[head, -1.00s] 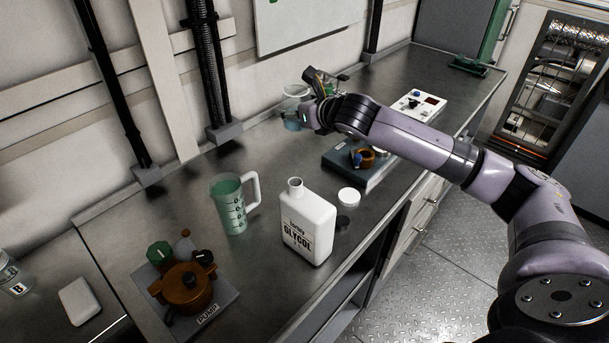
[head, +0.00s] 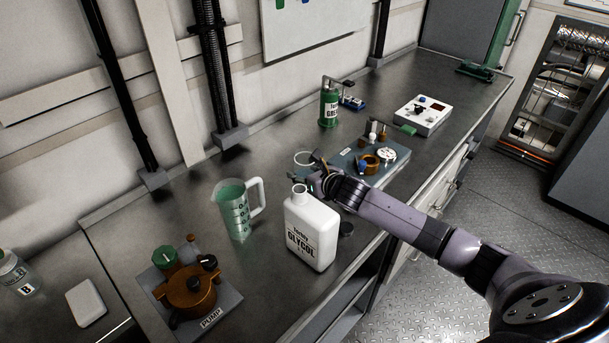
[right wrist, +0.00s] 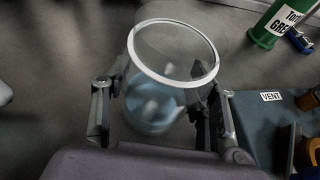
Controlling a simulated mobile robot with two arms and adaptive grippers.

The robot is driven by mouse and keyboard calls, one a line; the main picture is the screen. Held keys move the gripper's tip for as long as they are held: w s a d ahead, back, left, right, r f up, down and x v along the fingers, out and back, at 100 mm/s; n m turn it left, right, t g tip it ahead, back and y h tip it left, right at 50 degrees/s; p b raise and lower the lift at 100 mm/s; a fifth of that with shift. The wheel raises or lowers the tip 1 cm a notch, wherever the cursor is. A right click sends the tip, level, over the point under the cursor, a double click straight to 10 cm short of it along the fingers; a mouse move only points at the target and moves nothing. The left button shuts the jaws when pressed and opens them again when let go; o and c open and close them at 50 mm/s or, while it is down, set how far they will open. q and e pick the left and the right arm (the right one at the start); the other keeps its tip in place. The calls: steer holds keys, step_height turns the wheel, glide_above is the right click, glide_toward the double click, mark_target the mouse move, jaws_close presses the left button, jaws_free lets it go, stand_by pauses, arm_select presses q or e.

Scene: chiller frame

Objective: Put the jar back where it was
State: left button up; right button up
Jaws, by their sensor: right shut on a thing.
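The jar is clear with a white rim and holds light-blue liquid. In the right wrist view the jar (right wrist: 155,108) sits upright between the two fingers of my right gripper (right wrist: 158,115), which is shut on it. In the head view only the jar's rim and upper part (head: 303,158) show, behind the white glycol bottle. My right gripper (head: 316,170) is beside it there, and my arm comes in from the right. Whether the jar's base touches the bench is hidden. My left gripper is not in view.
The glycol bottle (head: 311,232) stands close in front of my right gripper, with a graduated jug (head: 236,212) to its left. A blue-grey board with parts (head: 345,160) lies right of the jar. The pump (head: 188,290) is at front left.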

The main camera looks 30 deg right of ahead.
steer(key=shift+f, duration=0.85)
steer(key=shift+f, duration=0.15)
steer(key=o, duration=1.4)
steer(key=shift+o, duration=0.2)
steer(key=shift+s, duration=0.1)
steer(key=b+v, duration=0.1)
steer(key=v, duration=1.1)
